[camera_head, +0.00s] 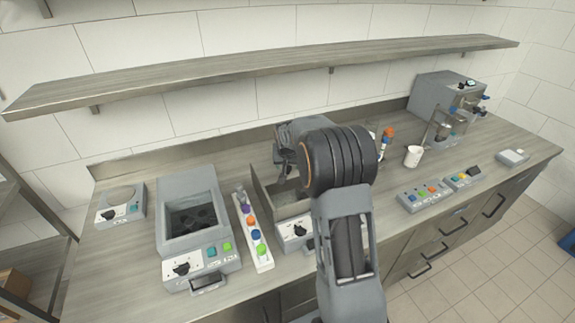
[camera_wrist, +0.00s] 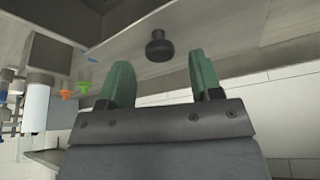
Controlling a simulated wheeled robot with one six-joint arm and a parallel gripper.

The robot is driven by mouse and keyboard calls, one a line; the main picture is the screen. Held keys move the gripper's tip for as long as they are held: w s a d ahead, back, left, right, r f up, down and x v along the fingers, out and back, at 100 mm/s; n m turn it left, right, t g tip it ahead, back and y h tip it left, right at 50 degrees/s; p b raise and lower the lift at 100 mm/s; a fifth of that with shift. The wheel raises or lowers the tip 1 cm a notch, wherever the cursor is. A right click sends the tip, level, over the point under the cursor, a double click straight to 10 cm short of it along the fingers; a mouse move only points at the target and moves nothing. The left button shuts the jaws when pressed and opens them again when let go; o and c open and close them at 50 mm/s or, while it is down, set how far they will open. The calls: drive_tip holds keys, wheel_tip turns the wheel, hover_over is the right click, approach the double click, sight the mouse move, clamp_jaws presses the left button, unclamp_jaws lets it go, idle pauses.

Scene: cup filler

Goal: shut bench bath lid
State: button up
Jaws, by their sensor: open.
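The bench bath (camera_head: 292,229) is a grey box with a dial on its front, in the middle of the bench in the head view. My arm hides part of it. A metal panel that looks like its raised lid (camera_head: 262,199) stands at its left side. In the wrist view a flat panel, seemingly the lid (camera_wrist: 226,28), carries a round black knob (camera_wrist: 158,47). My gripper (camera_wrist: 160,62) is open, with its green fingers either side of the knob in the picture; I cannot tell whether they touch it. In the head view my gripper (camera_head: 285,155) is above the bath, partly hidden.
A grey device with a dark open well (camera_head: 190,216) stands left of the bath. A white rack with coloured caps (camera_head: 253,235) sits between them. A white cup (camera_head: 413,156) and button boxes (camera_head: 425,195) are to the right. A shelf (camera_head: 250,68) runs above.

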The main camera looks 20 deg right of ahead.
drive_tip(key=shift+x, duration=1.15)
clamp_jaws()
drive_tip(key=shift+s, duration=0.1)
